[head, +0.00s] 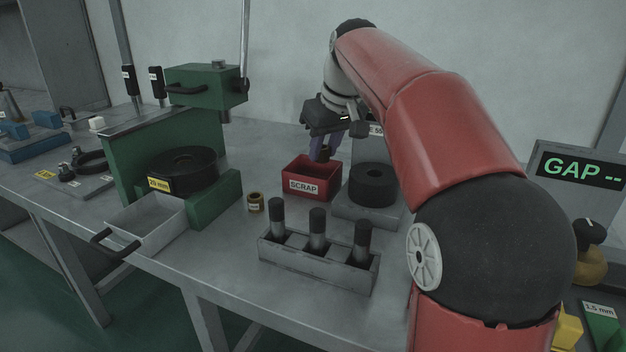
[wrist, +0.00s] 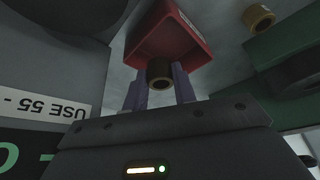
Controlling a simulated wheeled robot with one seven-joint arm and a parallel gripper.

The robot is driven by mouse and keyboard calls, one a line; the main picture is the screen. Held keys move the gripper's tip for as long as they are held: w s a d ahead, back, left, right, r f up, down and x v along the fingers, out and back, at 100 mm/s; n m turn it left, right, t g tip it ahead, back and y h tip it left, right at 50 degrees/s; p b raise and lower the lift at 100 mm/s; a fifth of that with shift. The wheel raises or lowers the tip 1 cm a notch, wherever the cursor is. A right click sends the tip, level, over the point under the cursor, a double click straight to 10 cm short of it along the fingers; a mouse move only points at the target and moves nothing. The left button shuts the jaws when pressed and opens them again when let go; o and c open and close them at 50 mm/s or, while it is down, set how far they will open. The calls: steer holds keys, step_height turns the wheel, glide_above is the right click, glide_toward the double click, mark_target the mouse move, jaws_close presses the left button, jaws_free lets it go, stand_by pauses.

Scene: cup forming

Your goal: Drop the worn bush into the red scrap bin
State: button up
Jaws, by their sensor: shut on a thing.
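The dark brown worn bush (head: 326,151) is between the fingers of my gripper (head: 322,146), which is shut on it. It also shows in the wrist view (wrist: 160,74), its open end facing the camera, between the two purple fingers. The red scrap bin (head: 311,182), labelled SCRAP, stands on the bench just below my gripper. In the wrist view the bin (wrist: 146,45) lies behind the bush. The bush appears above the bin's back right part; its exact height over the rim is hard to tell. The bin's floor is mostly hidden in the head view.
A labelled brass bush (head: 255,203) stands on the bench left of the bin. A rack (head: 318,262) with several dark-topped pins is in front. A black ring (head: 372,185) sits on a grey block to the right. A green press (head: 160,150) stands left, beside a metal tray (head: 148,222).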

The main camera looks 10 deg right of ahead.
steer(key=shift+f+b, duration=0.75)
steer(key=shift+f, duration=0.2)
steer(key=o, duration=1)
steer(key=shift+r, duration=0.1)
steer(key=p+v, duration=0.1)
steer(key=v, duration=0.6)
steer(key=shift+s+r, duration=0.15)
steer(key=shift+r, duration=0.15)
